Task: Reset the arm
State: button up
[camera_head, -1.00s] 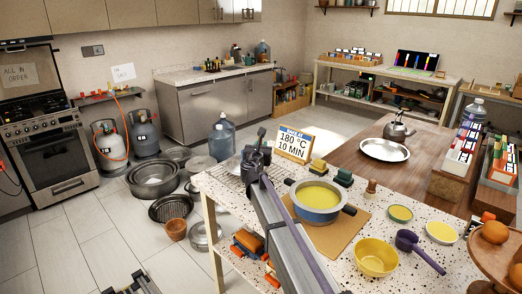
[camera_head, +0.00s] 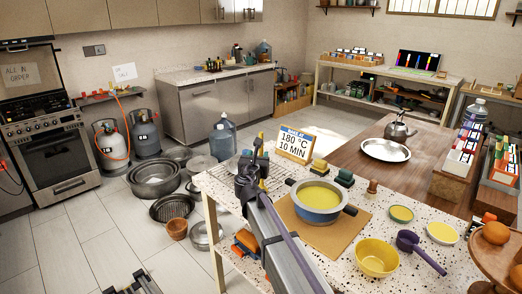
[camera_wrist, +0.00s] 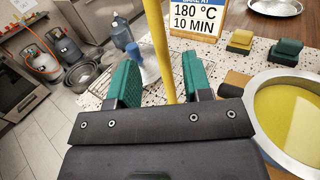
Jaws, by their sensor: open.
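My gripper (camera_head: 254,160) is over the left part of the speckled table (camera_head: 230,190), left of the blue pot. In the wrist view, its two green fingers (camera_wrist: 160,68) stand apart. A yellow rod (camera_wrist: 157,45) shows in the gap between them, running from the top edge down to the dark gripper body. I cannot tell whether the rod touches a finger. Its ends are hidden or out of the wrist view.
The blue pot (camera_head: 318,212) with yellow contents stands on a brown board right of my arm. A sign (camera_head: 295,145) stands behind it, beside sponges (camera_head: 344,178). A yellow bowl (camera_head: 377,262) and purple ladle (camera_head: 420,248) are nearer. Pots (camera_head: 155,178) cover floor at left.

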jog(key=s, duration=0.4)
jog(key=shift+a, duration=0.15)
jog(key=s+d+f+m+g+h, duration=0.2)
jog(key=s+d+f+m+g, duration=0.4)
jog(key=m, duration=0.6)
jog(key=s+d+f+m+g+h, duration=0.2)
jog(key=s+d+f+m+g, duration=0.25)
jog(key=s+d+m, duration=0.4)
jog(key=s+d+f+m+g+y, duration=0.2)
jog(key=s+d+f+m+g, duration=0.1)
jog(key=s+d+m, duration=0.3)
jog(key=s+d+f+m+g+y, duration=0.3)
jog(key=s+d+m, duration=0.3)
jog(key=s, duration=0.5)
jog(key=shift+s+f+m+g+y, duration=0.2)
jog(key=shift+f+m+g+y, duration=0.15)
jog(key=shift+m+g, duration=0.65)
